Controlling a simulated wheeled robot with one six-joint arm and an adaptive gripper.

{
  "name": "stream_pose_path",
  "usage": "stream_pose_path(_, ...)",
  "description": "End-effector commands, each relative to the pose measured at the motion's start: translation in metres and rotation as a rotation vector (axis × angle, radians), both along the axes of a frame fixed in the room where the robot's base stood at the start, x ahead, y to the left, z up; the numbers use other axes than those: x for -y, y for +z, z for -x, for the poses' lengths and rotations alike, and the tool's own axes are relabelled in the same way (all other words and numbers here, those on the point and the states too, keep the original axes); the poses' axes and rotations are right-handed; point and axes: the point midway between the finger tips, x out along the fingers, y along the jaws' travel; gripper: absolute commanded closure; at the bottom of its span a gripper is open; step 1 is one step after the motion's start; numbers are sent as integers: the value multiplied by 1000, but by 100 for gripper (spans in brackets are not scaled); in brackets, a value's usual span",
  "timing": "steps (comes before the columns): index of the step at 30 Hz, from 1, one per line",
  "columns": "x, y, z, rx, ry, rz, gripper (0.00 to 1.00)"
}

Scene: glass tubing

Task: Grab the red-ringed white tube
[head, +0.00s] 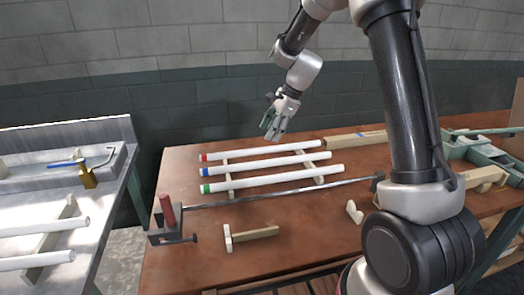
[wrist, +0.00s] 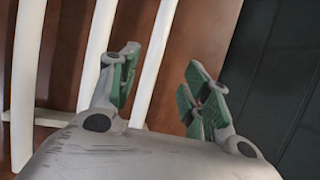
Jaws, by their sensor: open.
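The red-ringed white tube (head: 265,150) is the rearmost of three parallel tubes lying on wooden supports on the brown table. Its red ring is at its left end. My gripper (head: 272,133) is open and empty, above and behind this tube in the head view, with its fingers pointing down. In the wrist view my gripper (wrist: 163,82) has its green-padded fingers spread apart. The rightmost tube there (wrist: 154,62), which appears to be the red-ringed one, runs near the left finger and partly behind it. No colour rings show in the wrist view.
The blue-ringed tube (head: 265,164) and green-ringed tube (head: 275,178) lie in front. A metal rod (head: 285,192) on a stand with a red cylinder (head: 166,209) crosses before them. A wooden block (head: 355,140) lies behind right. A metal bench (head: 40,255) stands left.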

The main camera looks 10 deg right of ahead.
Motion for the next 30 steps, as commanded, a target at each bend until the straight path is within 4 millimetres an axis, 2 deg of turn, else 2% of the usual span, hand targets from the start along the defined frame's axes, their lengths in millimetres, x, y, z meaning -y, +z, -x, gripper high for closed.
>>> stream_pose_path(11, -14, -36, -3, -6, -7, -1, 52)
stream_pose_path(18, -27, -69, -6, -6, -6, -1, 52)
stream_pose_path(25, -28, -72, -7, -5, -6, -1, 52)
stream_pose_path(26, -28, -72, -7, -5, -6, -1, 56)
stream_pose_path(30, -28, -71, -7, -5, -6, -1, 81)
